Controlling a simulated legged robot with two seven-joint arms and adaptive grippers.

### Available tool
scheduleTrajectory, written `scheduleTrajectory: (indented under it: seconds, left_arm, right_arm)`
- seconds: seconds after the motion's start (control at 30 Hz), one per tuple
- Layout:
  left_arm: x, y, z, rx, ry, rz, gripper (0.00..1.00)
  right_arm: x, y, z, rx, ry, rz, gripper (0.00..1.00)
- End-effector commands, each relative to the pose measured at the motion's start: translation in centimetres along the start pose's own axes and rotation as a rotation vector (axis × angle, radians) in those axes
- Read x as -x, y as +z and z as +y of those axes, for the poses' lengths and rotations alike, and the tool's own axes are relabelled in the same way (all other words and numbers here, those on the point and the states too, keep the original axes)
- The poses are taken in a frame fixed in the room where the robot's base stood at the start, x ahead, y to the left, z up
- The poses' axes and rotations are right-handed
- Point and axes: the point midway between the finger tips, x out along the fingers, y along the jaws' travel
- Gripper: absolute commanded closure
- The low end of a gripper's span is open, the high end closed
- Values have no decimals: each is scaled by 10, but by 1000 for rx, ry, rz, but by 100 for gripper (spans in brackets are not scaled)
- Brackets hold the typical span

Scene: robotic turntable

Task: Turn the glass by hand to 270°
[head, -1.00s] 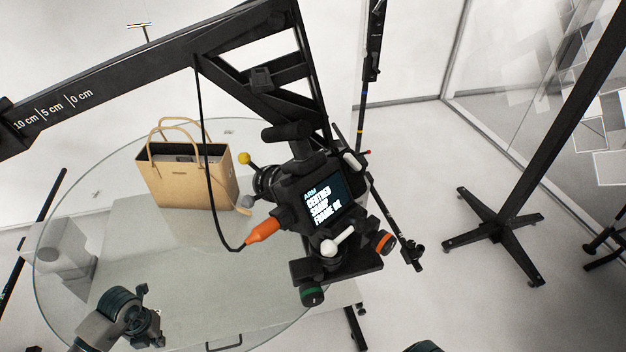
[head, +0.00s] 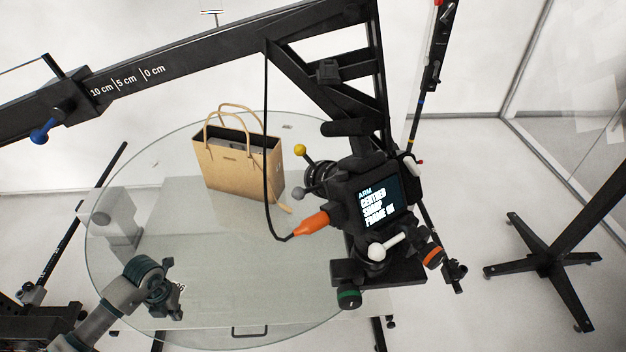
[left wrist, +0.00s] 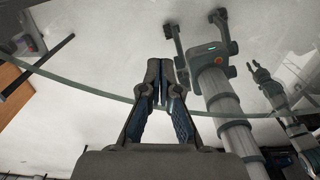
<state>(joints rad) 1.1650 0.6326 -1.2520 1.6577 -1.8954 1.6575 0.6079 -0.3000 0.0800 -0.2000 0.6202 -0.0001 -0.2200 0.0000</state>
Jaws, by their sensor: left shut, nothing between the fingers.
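The round glass disc (head: 150,163) lies flat, with a tan paper bag (head: 237,168) with two handles standing on it. No angle mark on the glass is readable. My left gripper (head: 168,290) is over the lower left part of the disc in the head view. In the left wrist view its fingers (left wrist: 163,72) are together and empty, near the curved glass edge (left wrist: 95,91); contact with the glass cannot be told. A claw-like shape (left wrist: 262,78) shows at the right there; I cannot tell whether it is my right gripper or a reflection.
A black camera rig (head: 365,200) with a lit screen hangs from a marked boom (head: 190,60) over the disc's right side. An orange-plugged cable (head: 310,224) hangs near the bag. A black stand (head: 545,262) is on the floor at right.

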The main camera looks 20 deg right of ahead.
Motion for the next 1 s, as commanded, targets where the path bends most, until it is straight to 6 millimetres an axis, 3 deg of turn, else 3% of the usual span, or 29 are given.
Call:
scheduleTrajectory:
  seconds: [1.0]
  left_arm:
    - [-3, 15, 48, 4, 3, 5, 100]
  right_arm:
    - [-20, 4, 0, 0, 0, -4, 76]
